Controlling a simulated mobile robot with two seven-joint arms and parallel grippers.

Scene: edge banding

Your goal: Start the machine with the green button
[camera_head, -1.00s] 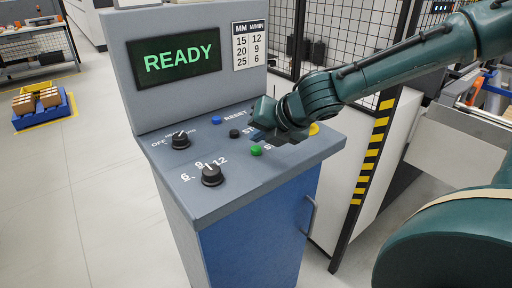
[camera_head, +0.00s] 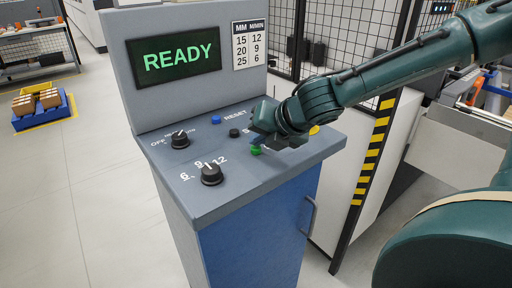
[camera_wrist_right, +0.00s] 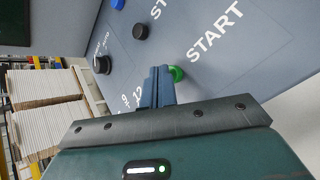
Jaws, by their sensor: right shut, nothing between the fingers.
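The green button (camera_head: 256,150) is on the sloped top of the control console (camera_head: 236,181), and it also shows in the right wrist view (camera_wrist_right: 177,73) beside the START label. My right gripper (camera_head: 257,143) is shut and empty, with its fingertips just above or at the green button. In the wrist view its fingers (camera_wrist_right: 159,84) partly cover the button's left side. I cannot tell whether they touch it. The screen (camera_head: 175,57) reads READY in green. My left gripper is not in view.
A black button (camera_head: 234,133), a blue button (camera_head: 216,119) and two black knobs (camera_head: 180,140), (camera_head: 211,174) sit left of my gripper. A yellow part (camera_head: 314,130) is right of it. Mesh fencing (camera_head: 330,35) stands behind.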

